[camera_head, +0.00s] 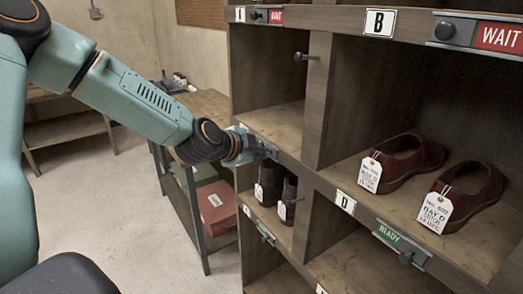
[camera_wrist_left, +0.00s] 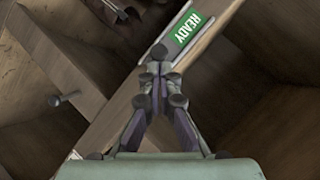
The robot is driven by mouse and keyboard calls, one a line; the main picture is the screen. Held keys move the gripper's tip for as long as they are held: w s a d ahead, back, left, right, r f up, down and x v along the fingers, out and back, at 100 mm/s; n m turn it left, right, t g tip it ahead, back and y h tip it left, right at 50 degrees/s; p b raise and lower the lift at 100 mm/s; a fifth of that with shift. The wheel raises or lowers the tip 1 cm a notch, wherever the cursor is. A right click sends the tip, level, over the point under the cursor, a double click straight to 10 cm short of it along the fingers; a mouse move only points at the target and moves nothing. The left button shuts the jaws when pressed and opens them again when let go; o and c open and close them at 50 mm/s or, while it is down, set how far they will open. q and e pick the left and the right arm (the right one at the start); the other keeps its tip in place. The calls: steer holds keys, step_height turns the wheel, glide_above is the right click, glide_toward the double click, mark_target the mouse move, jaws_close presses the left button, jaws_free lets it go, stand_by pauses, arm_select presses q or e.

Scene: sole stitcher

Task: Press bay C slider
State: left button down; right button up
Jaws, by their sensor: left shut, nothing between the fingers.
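My left gripper (camera_head: 266,152) is shut and empty, with its fingertips at the shelf edge above the bay that holds dark boots (camera_head: 275,188). That bay sits below bay A and left of bay D. In the left wrist view my left gripper (camera_wrist_left: 160,72) points at the end of a metal label strip with a green READY sign (camera_wrist_left: 188,28). The fingertips overlap the strip's end, where the slider knob is hard to tell apart from them. I cannot tell whether they touch it. The letter C is not readable in either view. My right gripper is not in view.
Bay A's WAIT sign (camera_head: 275,16) and bay B's WAIT sign (camera_head: 497,37) are red. Bay D's READY sign (camera_head: 389,234) is green. A peg (camera_head: 306,57) juts from the upright. Tagged maroon shoes (camera_head: 402,161) stand in bay B. A side table (camera_head: 208,104) stands behind my arm.

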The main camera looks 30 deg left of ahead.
arm_select(q)
steer(key=a, duration=0.1)
steer(key=w+a+p, duration=0.1)
steer(key=a, duration=0.1)
steer(key=w+a+p, duration=0.1)
steer(key=a, duration=0.1)
steer(key=shift+w, duration=0.25)
steer(key=shift+d, duration=0.1)
steer(key=shift+s+r, duration=0.1)
steer(key=shift+r, duration=0.05)
